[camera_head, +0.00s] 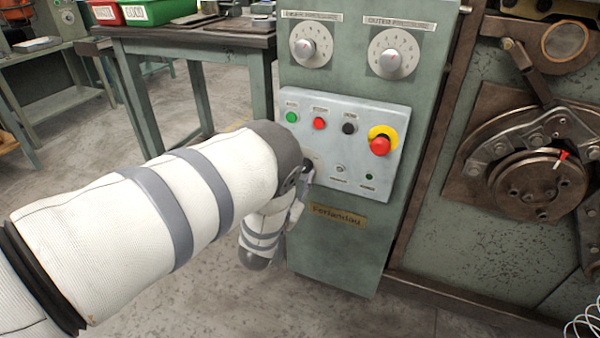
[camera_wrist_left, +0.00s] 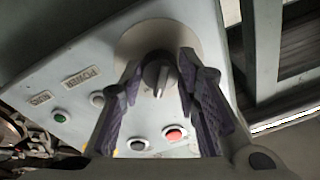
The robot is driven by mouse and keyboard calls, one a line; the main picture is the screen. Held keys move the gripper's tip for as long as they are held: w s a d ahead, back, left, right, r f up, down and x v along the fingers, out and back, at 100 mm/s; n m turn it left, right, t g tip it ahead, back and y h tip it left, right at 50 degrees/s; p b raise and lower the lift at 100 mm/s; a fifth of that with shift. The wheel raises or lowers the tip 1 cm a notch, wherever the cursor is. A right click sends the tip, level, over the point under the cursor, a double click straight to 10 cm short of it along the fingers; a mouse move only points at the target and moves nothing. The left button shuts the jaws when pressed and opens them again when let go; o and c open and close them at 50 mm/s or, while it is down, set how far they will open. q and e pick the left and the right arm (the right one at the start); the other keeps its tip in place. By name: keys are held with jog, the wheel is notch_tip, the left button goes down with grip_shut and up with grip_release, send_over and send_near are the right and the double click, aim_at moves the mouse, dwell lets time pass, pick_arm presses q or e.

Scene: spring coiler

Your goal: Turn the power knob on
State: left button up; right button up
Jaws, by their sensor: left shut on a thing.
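The power knob (camera_wrist_left: 158,72) is a grey knob with a pale pointer ridge, on a round pale plate of the control panel (camera_head: 340,108). In the left wrist view, the purple-padded fingers of my left gripper (camera_wrist_left: 162,66) lie on either side of the knob and are shut on it. In the head view, my left gripper (camera_head: 303,178) is at the panel's lower left, and it and my arm mostly hide the knob. My right gripper is not in view.
Two pressure dials (camera_head: 308,46) (camera_head: 391,60) sit above. A workbench (camera_head: 190,36) stands behind; coiling machinery (camera_head: 528,180) is at right.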

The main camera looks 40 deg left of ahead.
pick_arm(q)
jog(key=shift+m, duration=0.9)
jog(key=shift+h, duration=0.3)
jog(key=o, duration=1.2)
jog(key=shift+c, duration=0.2)
jog(key=v, duration=1.2)
